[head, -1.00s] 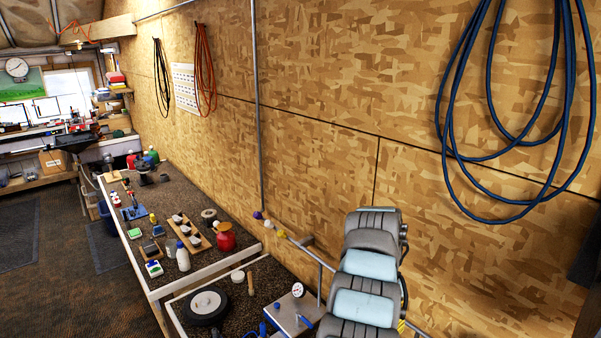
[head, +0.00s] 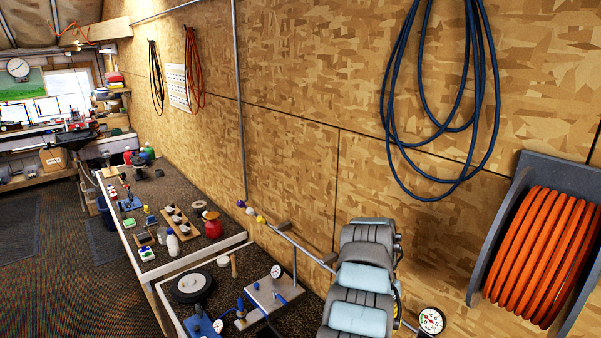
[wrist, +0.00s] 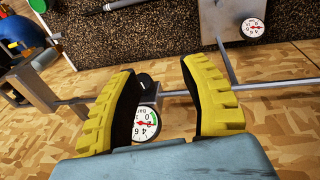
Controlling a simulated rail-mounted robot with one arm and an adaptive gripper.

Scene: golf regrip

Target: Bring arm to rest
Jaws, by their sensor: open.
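My gripper (wrist: 168,110) shows in the wrist view as two yellow ribbed fingers with dark inner pads, spread apart with nothing held between them. A round white gauge (wrist: 146,124) on a metal pipe shows beyond the gap between the fingers. I cannot tell how far away it is. In the head view my grey and pale blue arm stands at the lower middle right, in front of the wall, and the gripper itself is not visible there.
The carpeted bench (head: 195,262) runs along the wall, bearing bottles, a wheel (head: 192,286) and a gauge plate (head: 275,296). A metal pipe (head: 305,252) runs along the wall beside my arm. An orange hose reel (head: 540,250) hangs at right, blue hose (head: 440,187) above.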

